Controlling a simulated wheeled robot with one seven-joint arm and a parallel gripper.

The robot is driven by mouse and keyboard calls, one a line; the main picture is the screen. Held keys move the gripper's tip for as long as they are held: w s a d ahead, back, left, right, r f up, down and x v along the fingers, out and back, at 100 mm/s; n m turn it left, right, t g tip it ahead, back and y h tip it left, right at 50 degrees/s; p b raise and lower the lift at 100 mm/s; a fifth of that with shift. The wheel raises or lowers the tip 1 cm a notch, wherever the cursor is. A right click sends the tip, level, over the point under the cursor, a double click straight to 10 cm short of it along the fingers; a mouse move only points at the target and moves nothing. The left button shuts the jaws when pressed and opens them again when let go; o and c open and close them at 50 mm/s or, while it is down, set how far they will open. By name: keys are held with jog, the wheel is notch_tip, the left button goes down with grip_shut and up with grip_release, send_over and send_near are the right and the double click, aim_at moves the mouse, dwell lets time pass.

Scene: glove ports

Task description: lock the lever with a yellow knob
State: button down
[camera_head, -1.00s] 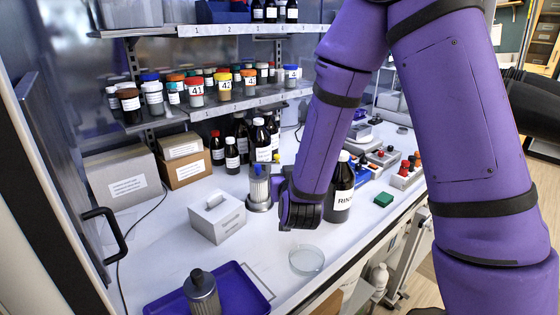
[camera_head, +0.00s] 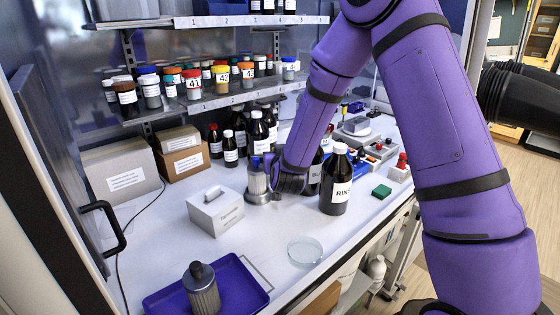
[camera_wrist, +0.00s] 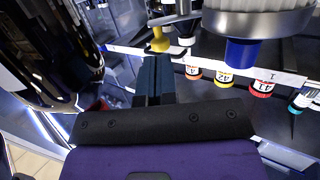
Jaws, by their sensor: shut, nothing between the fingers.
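The lever's yellow knob (camera_wrist: 160,42) shows in the wrist view, just beyond my fingertips, at the end of a short metal bar. The bar runs toward a ribbed metal housing (camera_wrist: 262,20) with a blue end (camera_wrist: 240,52). The same housing (camera_head: 257,182) stands on the bench in the head view, blue part up; the knob is not discernible there. My gripper (camera_head: 276,176) is right beside the housing, on its right side. In the wrist view my gripper (camera_wrist: 154,64) has its fingers together and empty. I cannot tell whether they touch the knob.
Dark bottles (camera_head: 336,182) stand close on the right of my gripper, and more (camera_head: 258,132) behind it. A grey box (camera_head: 215,212) is front left of the housing. A glass dish (camera_head: 305,252) and a blue tray (camera_head: 252,278) lie nearer the front. Shelves hang above.

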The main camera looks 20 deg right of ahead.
jog(key=shift+x, duration=1.1)
jog(key=shift+w+d, duration=0.65)
jog(key=shift+d, duration=0.1)
